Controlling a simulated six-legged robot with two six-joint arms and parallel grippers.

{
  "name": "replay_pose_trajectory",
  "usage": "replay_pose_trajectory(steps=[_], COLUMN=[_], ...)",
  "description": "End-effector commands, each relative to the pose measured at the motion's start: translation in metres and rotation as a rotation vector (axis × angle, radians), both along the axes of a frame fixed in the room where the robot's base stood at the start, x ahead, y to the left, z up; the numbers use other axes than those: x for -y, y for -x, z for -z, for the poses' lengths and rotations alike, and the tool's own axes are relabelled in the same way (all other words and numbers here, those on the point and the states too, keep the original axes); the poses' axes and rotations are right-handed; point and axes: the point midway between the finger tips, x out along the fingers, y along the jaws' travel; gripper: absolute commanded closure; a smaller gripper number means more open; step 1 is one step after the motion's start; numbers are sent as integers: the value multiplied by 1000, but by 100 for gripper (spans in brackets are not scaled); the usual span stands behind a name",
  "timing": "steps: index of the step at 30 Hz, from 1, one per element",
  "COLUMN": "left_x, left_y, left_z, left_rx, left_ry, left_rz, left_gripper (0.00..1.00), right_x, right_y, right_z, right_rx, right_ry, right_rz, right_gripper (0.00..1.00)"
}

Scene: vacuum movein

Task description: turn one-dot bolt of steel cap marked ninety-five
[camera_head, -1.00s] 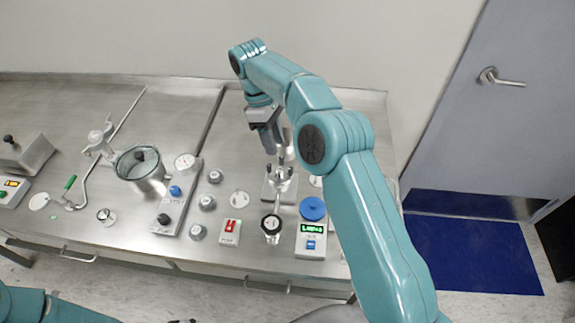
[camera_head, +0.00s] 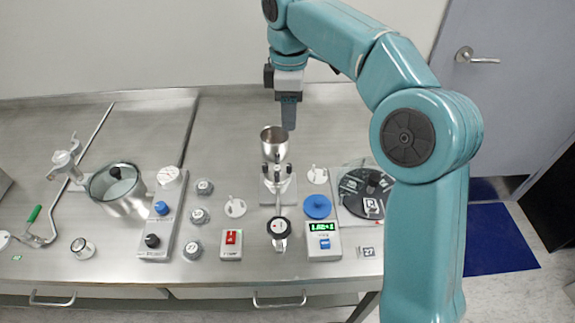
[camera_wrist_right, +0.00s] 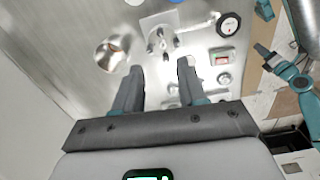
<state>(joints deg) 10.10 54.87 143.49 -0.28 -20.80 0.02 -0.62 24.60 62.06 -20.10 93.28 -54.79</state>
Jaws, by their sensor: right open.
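Small round steel caps stand in a column right of the grey panel in the head view: a rear one (camera_head: 204,186), a middle one (camera_head: 198,215) and a front one (camera_head: 192,250). The front cap also shows in the right wrist view (camera_wrist_right: 224,78). I cannot read a ninety-five or make out dots or bolts on them. My right gripper (camera_head: 289,127) points down above the bench, behind the steel cup (camera_head: 273,143) and right of the caps. In the right wrist view its fingers (camera_wrist_right: 158,75) are apart with nothing between them. My left gripper does not show in the head view.
A cup stand (camera_head: 279,191), a black-rimmed dial (camera_head: 279,228), a red-switch box (camera_head: 231,243) and a green-display box (camera_head: 323,240) crowd the front. A pot (camera_head: 118,190) and a grey panel (camera_head: 168,215) stand left. The back bench is clear.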

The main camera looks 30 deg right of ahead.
Motion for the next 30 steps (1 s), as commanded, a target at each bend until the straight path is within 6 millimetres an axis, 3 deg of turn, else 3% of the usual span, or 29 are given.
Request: replay_pose_trajectory(steps=[12,18,24,30], left_x=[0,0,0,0], left_y=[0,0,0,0], left_z=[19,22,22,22], left_rx=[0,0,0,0], left_ry=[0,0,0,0], left_rz=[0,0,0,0], left_gripper=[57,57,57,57], right_x=[1,-1,-1,-1], right_y=[2,1,0,0], right_z=[96,134,151,153], right_rx=[-5,-4,-2,-1], right_ry=[-1,-1,0,-1], right_rz=[3,5,4,4], right_gripper=[59,59,59,59])
